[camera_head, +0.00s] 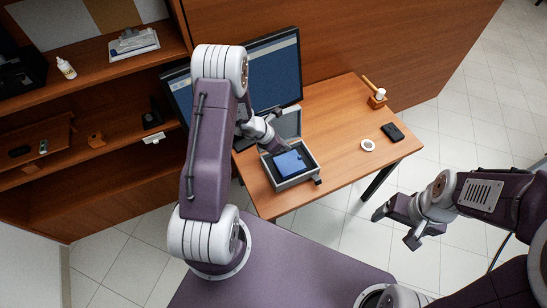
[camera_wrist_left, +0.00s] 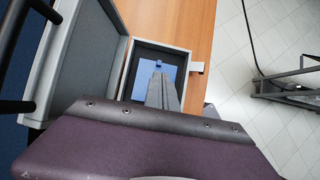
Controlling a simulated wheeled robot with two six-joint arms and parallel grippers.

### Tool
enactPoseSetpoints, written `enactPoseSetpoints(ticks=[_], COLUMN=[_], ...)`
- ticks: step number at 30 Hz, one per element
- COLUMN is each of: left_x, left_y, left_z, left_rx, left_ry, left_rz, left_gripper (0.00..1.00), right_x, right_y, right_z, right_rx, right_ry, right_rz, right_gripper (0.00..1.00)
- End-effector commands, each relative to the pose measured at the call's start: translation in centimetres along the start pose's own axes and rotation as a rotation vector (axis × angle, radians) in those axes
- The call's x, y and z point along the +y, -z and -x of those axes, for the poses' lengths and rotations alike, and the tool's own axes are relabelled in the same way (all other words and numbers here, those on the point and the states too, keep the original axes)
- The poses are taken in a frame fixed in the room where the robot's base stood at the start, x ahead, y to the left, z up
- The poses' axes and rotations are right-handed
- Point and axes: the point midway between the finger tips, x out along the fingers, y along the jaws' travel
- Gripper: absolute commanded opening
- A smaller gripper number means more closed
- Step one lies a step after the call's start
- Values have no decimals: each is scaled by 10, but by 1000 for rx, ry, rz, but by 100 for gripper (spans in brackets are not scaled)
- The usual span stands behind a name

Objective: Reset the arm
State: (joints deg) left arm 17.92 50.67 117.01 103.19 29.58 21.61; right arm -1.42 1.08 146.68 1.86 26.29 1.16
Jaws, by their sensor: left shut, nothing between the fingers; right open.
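My left arm reaches over the wooden desk, and my left gripper (camera_head: 272,140) is just above an open grey box (camera_head: 313,165). The left gripper's fingers (camera_wrist_left: 162,91) are shut and empty in the left wrist view. A blue item (camera_head: 290,163) lies inside the box; it also shows beyond the fingertips in the left wrist view (camera_wrist_left: 150,70). I cannot tell whether the fingertips touch it. My right gripper (camera_head: 394,225) is open and empty, out over the floor to the right of the desk.
Monitors (camera_head: 274,70) stand behind the box, and its raised lid (camera_wrist_left: 85,75) is close to the left gripper. A round white item (camera_head: 367,145), a black item (camera_head: 392,132) and a wooden holder (camera_head: 377,101) are on the desk (camera_head: 335,120). Shelves (camera_head: 90,110) stand left.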

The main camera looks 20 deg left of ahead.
Motion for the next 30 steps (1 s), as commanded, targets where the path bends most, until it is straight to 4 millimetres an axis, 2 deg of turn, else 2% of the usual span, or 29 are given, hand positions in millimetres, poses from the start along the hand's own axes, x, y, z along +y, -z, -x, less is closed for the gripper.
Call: enactPoseSetpoints(ticks=[8,11,12,14,15,17,18,20,21,24,27,30], left_x=[-2,-1,-1,-16,-34,-66,-86,-113,-128,-151,-154,-149], left_y=[-2,-32,-52,-83,-98,-108,-108,-99,-89,-53,-13,20], left_z=[-1,8,17,37,52,73,88,107,119,148,168,178], left_rx=[-1,-33,-56,-84,-88,-75,-57,-20,9,102,200,267], left_ry=[4,-16,-31,-29,-9,35,68,118,153,253,368,495], left_rz=[-7,-66,-103,-216,-333,-551,-714,-960,-1132,-1562,-1923,-2162], left_gripper=[0,0,0,0,0,0,0,0,0,0,0,0], right_x=[0,0,0,0,0,0,0,0,0,0,0,0], right_y=[0,0,0,0,0,0,0,0,0,0,0,0], right_z=[0,0,0,0,0,0,0,0,0,0,0,0], right_rx=[0,0,0,0,0,0,0,0,0,0,0,0], right_ry=[0,0,0,0,0,0,0,0,0,0,0,0], right_rz=[0,0,0,0,0,0,0,0,0,0,0,0], right_gripper=[80,80,80,80,80,80,80,80,80,80,80,80])
